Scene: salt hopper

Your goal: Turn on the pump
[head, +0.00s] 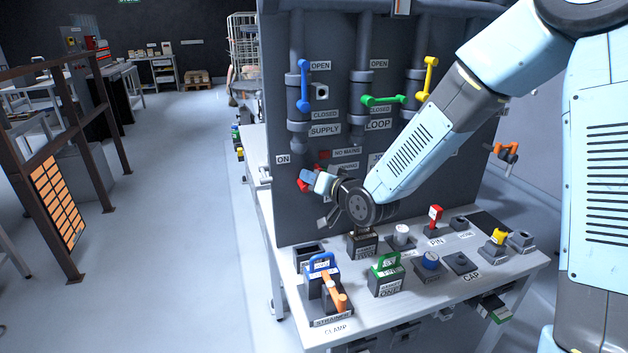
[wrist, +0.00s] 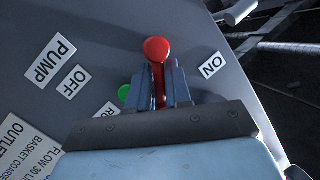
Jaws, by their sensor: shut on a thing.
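The pump lever has a red round knob (wrist: 156,48) and a red shaft, seen in the wrist view. My gripper (wrist: 163,85) is shut on the shaft, with a finger on each side and the knob sticking out past the tips. The knob shows between the OFF label (wrist: 73,82) and the ON label (wrist: 212,66). The PUMP label (wrist: 50,58) is beyond OFF. In the head view my gripper (head: 312,180) is at the panel's lower left, below and right of the ON label (head: 283,160), and hides most of the lever.
A green round piece (wrist: 124,92) sits on the panel beside my fingers. Above are blue (head: 304,85), green (head: 384,100) and yellow (head: 427,78) valve handles. The bench below (head: 420,290) holds several blocks and fittings. Open floor lies to the left.

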